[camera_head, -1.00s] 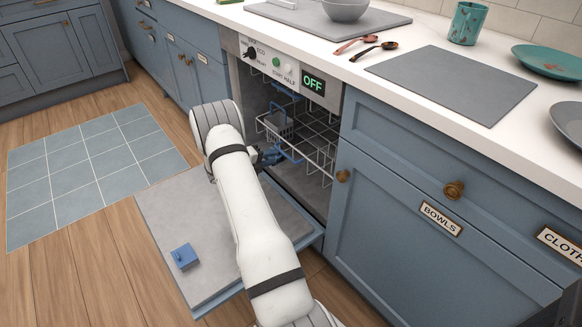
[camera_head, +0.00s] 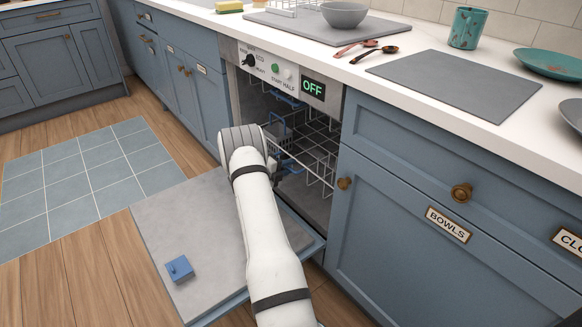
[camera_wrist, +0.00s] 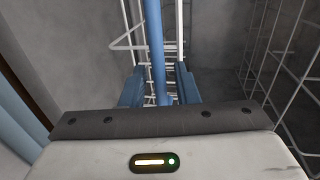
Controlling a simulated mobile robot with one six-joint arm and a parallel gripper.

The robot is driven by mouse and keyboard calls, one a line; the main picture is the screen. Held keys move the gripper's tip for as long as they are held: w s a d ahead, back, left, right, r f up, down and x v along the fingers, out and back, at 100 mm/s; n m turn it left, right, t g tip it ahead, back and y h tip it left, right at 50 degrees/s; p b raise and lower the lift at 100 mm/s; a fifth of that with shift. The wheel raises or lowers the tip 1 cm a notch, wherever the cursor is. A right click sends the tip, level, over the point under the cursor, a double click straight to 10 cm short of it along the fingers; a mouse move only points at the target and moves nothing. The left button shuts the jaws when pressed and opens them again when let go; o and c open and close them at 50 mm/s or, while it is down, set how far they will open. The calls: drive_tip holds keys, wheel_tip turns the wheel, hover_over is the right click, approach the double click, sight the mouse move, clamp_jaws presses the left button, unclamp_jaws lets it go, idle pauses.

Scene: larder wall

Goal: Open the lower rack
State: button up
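The dishwasher stands open, its door (camera_head: 205,225) folded down. Inside is a white wire rack (camera_head: 325,172), which I take for the lower rack; it appears inside the cavity. Blue parts (camera_head: 291,164) show at its front, partly behind my arm. In the wrist view, a blue bar (camera_wrist: 157,55), apparently the rack's handle, runs between the two dark-blue fingers of my gripper (camera_wrist: 160,88). Narrow gaps show on both sides of the bar, so the fingers look open around it. White rack wires (camera_wrist: 285,65) lie beyond and to the right. My arm hides the gripper in the head view.
A small blue block-like part (camera_head: 179,268) sits on the lowered door. The control panel display (camera_head: 313,88) reads OFF. The BOWLS cabinet (camera_head: 420,240) stands close on the right. Open floor with a tiled patch (camera_head: 85,180) lies to the left.

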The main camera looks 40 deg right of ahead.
drive_tip(key=shift+c, duration=0.3)
clamp_jaws()
